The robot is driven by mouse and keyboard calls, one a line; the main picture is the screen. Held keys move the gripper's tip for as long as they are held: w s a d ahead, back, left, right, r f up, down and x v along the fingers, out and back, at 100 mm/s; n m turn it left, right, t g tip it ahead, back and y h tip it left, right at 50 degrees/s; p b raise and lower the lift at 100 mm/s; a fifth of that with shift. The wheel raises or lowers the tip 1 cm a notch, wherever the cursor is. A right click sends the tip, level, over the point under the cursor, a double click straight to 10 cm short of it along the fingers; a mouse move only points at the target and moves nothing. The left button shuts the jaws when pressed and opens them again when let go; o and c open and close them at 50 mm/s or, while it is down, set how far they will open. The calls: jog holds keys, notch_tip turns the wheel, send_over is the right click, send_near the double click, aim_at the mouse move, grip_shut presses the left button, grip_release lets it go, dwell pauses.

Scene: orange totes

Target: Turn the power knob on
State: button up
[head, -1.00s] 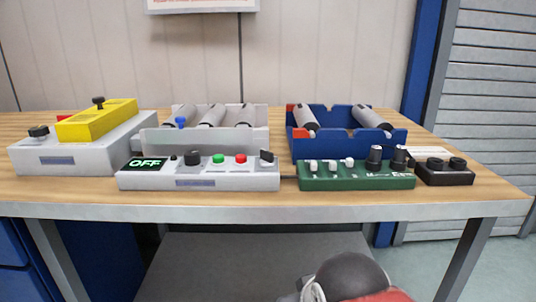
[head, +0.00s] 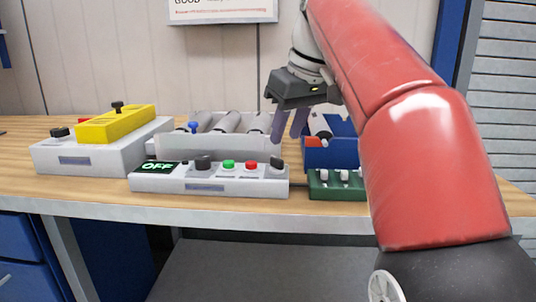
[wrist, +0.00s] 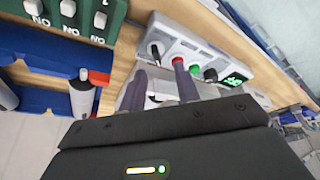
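A white control panel (head: 250,189) stands at the table's front edge, with a display (head: 158,168) reading OFF. It carries a black knob (head: 203,163), a green button (head: 229,164), a red button (head: 251,166) and a black knob at its right end (head: 277,164). I cannot read which knob is labelled power. My gripper (head: 286,132) is open and empty, fingers pointing down, above and behind the panel's right end. In the wrist view the fingers (wrist: 159,72) hang apart near the end knob (wrist: 155,50), touching nothing that I can see.
A grey box (head: 100,157) with a yellow block (head: 118,125) is at left.

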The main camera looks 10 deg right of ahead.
aim_at(277, 158)
jog(key=b+x, duration=0.1)
jog(key=x, duration=0.2)
jog(key=w+b+x, duration=0.1)
jog(key=x, duration=0.3)
jog(key=shift+d+r+b, duration=0.2)
jog(key=shift+b, duration=0.15)
grip_shut()
